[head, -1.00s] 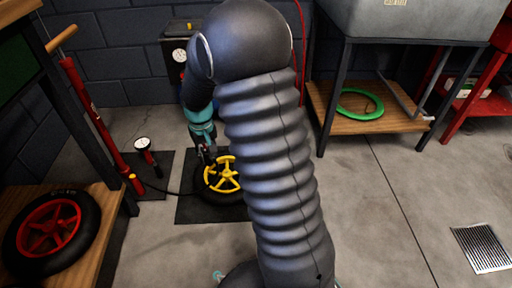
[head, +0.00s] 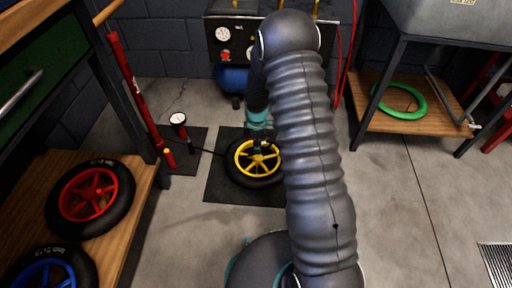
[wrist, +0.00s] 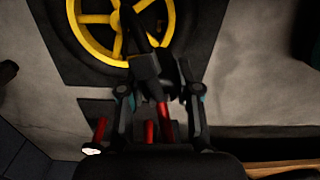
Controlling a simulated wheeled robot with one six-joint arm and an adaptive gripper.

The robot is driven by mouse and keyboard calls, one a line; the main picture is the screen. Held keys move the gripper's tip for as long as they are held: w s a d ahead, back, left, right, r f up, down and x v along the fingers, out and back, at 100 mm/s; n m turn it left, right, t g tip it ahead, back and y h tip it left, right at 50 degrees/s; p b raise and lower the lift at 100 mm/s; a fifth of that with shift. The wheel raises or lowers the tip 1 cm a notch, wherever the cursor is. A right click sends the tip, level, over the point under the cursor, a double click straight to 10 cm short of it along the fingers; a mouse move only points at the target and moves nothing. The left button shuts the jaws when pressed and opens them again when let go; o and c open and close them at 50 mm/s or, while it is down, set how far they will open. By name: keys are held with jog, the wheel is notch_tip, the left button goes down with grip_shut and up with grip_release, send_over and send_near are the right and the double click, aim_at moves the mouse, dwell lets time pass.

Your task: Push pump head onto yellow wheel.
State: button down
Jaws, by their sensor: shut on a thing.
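The yellow wheel (head: 256,181) lies flat on a black mat on the floor, its black tyre around a yellow spoked rim. The rim also shows at the top of the wrist view (wrist: 85,38). My gripper (head: 259,145) points down over the wheel, and its tips are small and dark in the head view. In the wrist view my gripper (wrist: 157,80) is shut on the dark pump head (wrist: 146,66), with a red part below it. The pump head overlaps the rim in this view; I cannot tell whether it touches the wheel or valve.
A bench shelf at left bears a red wheel (head: 120,208) and a blue wheel (head: 66,277). A compressor (head: 223,60) stands behind. Open floor lies to the right.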

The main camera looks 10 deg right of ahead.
jog(key=shift+a+f+n+b, duration=0.1)
jog(key=shift+f+n+b, duration=0.7)
jog(key=shift+f, duration=1.45)
jog(key=shift+f+n+b, duration=0.55)
jog(key=shift+f+n, duration=0.35)
jog(key=shift+f, duration=1.35)
jog(key=shift+f+b, duration=0.85)
jog(key=shift+f, duration=0.75)
jog(key=c, duration=0.7)
grip_release()
notch_tip(320, 180, up, 12)
